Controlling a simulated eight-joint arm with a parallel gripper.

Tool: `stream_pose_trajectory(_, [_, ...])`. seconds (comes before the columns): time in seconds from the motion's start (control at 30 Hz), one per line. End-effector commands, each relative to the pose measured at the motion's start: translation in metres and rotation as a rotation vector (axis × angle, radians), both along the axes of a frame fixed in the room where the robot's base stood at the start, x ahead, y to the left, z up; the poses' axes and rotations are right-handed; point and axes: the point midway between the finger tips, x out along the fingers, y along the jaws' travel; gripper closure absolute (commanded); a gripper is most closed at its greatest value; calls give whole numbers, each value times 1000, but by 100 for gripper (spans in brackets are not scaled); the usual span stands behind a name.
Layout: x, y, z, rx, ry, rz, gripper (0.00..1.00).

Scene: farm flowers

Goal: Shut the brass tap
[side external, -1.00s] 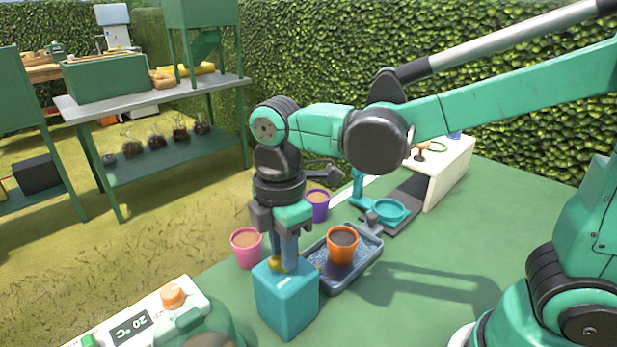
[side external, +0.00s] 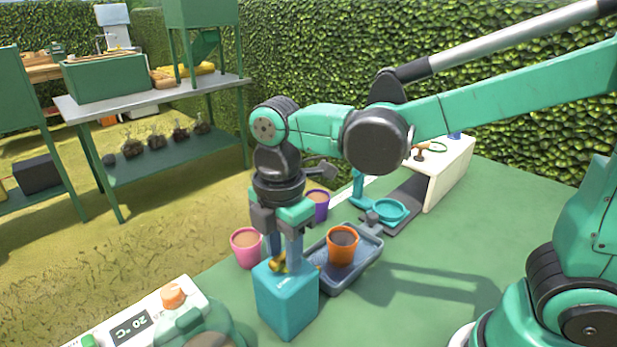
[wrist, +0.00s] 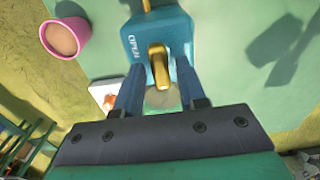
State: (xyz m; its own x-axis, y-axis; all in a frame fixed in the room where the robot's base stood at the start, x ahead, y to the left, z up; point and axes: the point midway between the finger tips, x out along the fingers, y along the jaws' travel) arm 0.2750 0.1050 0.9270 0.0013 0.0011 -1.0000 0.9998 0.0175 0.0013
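The brass tap (side external: 277,262) sits on a teal box (side external: 287,303) on the green table. In the wrist view its brass lever (wrist: 158,65) points down the picture, and the word OPEN shows on the box (wrist: 178,30) to the left of the lever. A second brass part shows at the top edge of that view. My gripper (side external: 286,258) points down at the top of the box. In the wrist view the gripper (wrist: 159,75) is open, one blue finger on each side of the lever, with visible gaps. My fingers partly hide the tap in the side view.
A pink pot (side external: 246,248) stands left of the box. An orange pot (side external: 342,246) stands on a grey tray (side external: 352,281) at its right. A purple pot (side external: 318,204) is behind. A white panel reading 20 °C (side external: 140,318) is at front left. Table right of the tray is clear.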

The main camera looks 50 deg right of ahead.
Motion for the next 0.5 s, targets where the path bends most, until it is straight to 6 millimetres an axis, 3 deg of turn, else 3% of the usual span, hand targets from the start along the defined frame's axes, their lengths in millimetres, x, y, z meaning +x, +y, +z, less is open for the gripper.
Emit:
stream_pose_trajectory(0.37, [0,0,1,-1,1,-2,47])
stream_pose_trajectory(0.5, [0,0,13,-1,1,-2,47])
